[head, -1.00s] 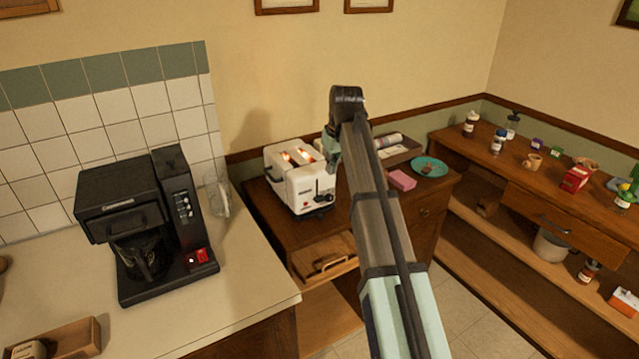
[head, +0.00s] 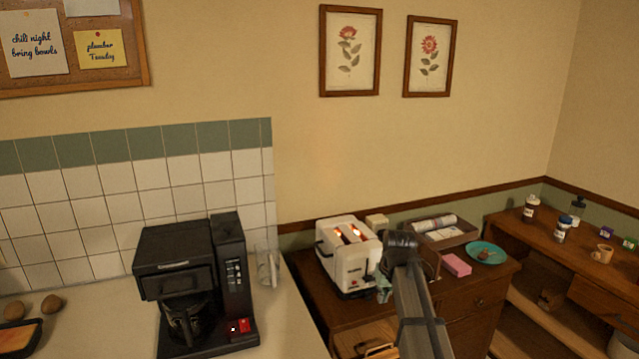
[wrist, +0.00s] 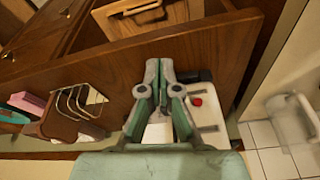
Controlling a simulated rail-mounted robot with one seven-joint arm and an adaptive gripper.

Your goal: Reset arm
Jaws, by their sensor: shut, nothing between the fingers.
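My gripper (head: 384,287) is in front of the right end of the white toaster (head: 338,262) in the head view, partly hidden by my own arm. In the wrist view my gripper (wrist: 159,68) has its two green fingers together with nothing between them. The toaster also shows there (wrist: 208,118), beside and behind the fingers, with a red button facing up in the picture. The toaster's slots glow orange. I cannot tell the exact gap between gripper and toaster.
A black coffee maker (head: 195,285) and a clear glass jug (head: 267,266) stand on the left counter. A pink box (head: 456,265), a teal plate (head: 487,253) and a tray (head: 455,238) lie right of the toaster. A wire rack (wrist: 82,104) shows in the wrist view. Air above is clear.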

